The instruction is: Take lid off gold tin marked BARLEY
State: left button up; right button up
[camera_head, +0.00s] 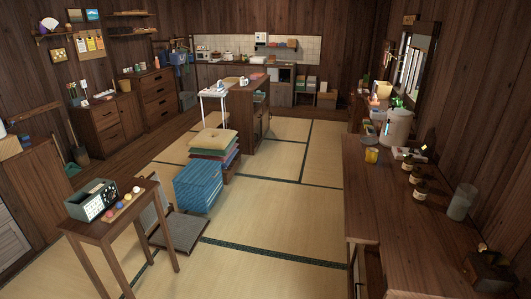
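No tin that I can read as marked BARLEY shows in the head view. A small yellow-gold cylinder (371,155) stands on the far part of the long wooden counter at the right. It is too small to tell whether it is a tin, has a lid or bears a label. Neither of my grippers is in view.
The wooden counter (385,220) also holds small potted plants (420,189), a clear cylinder (461,202) and a pale container (398,127). Blue crates (198,186) and a floor chair (180,231) stand mid-floor. Tatami (285,212) is clear before the counter.

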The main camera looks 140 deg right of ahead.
aim_at(419, 171)
jog(key=k+l+u, duration=0.2)
jog(key=u, duration=0.25)
jog(key=k+l+u, duration=0.15)
jog(key=u, duration=0.25)
jog(key=k+u, duration=0.3)
jog(key=u, duration=0.15)
jog(key=k, duration=4.05)
jog(key=k+u, duration=0.15)
jog(key=u, duration=0.25)
jog(key=k+j+u, duration=0.1)
jog(key=u, duration=0.35)
jog(key=k+j+u, duration=0.1)
jog(key=u, duration=0.3)
jog(key=k+j+u, duration=0.15)
jog(key=u, duration=0.8)
